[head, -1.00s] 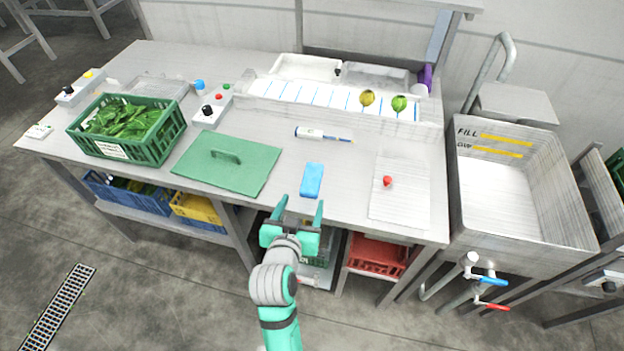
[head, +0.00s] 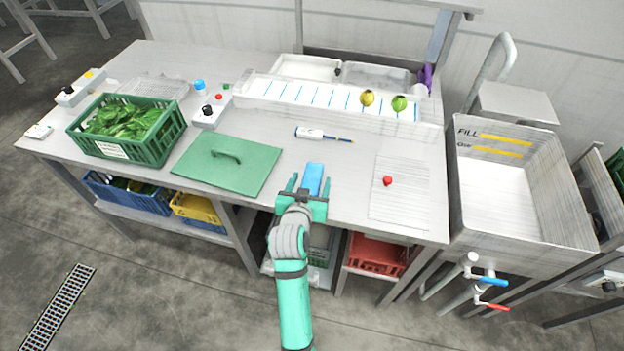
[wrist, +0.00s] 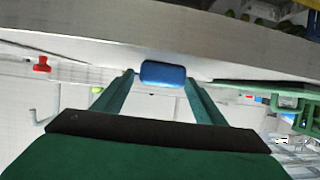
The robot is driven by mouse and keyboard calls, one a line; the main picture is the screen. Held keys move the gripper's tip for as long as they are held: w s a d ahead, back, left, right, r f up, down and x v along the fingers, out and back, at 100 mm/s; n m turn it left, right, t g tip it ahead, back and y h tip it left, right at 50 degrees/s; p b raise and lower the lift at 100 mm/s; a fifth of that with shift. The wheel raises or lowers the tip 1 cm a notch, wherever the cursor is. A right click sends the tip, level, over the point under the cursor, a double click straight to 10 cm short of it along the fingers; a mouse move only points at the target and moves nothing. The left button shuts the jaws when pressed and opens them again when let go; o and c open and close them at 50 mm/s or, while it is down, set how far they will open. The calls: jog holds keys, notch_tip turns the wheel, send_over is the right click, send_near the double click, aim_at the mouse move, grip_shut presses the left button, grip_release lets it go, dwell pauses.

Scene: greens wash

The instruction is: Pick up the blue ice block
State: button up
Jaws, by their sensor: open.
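The blue ice block (head: 313,176) lies flat on the grey steel table (head: 345,205), near its front edge. My gripper (head: 310,182) is open, reaching over the front edge, with one finger on each side of the near part of the block. In the wrist view the picture looks upside down; the block (wrist: 163,73) shows between the two fingertips (wrist: 161,80), its end facing me. I see no finger clearly touching the block.
A green board with a handle (head: 228,160) lies left of the block. A white marker-like probe (head: 312,133) lies behind it. A small red thing (head: 387,180) sits on a white sheet (head: 403,205) to the right. A green crate of leaves (head: 160,135) stands far left.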

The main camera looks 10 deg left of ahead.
jog(key=shift+w+f, duration=0.1)
jog(key=shift+w, duration=0.1)
jog(key=c, duration=1.3)
jog(key=shift+o, duration=0.2)
